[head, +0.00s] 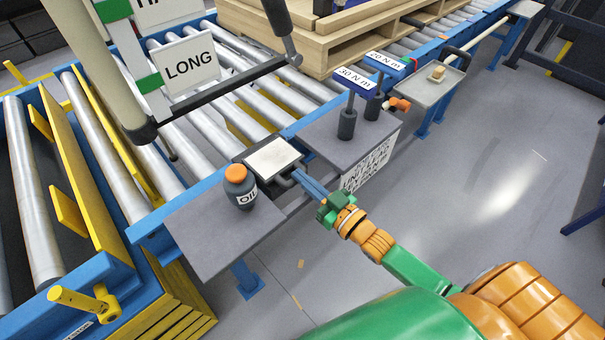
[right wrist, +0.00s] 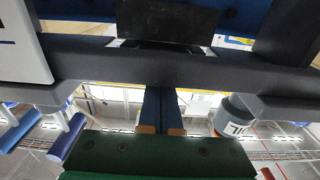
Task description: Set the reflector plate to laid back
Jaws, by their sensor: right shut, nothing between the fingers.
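The reflector plate (head: 273,157) seems to be the pale square panel in a dark frame, at the conveyor's near edge between two grey shelves. Its pale face shows from above; I cannot tell its exact tilt. My right gripper (head: 299,178) is at the frame's near right side, its blue fingers shut with nothing between them. In the right wrist view, the shut fingers (right wrist: 161,90) point at a dark horizontal bar (right wrist: 165,62) close ahead; contact cannot be told. My left gripper is not in view.
A grey bottle marked OIL (head: 239,187) with an orange cap stands on the left shelf (head: 205,235). Torque tools (head: 347,122) stand on the right shelf (head: 325,140). A LONG sign (head: 190,66) and dark bar (head: 225,83) hang over the rollers. Floor at right is clear.

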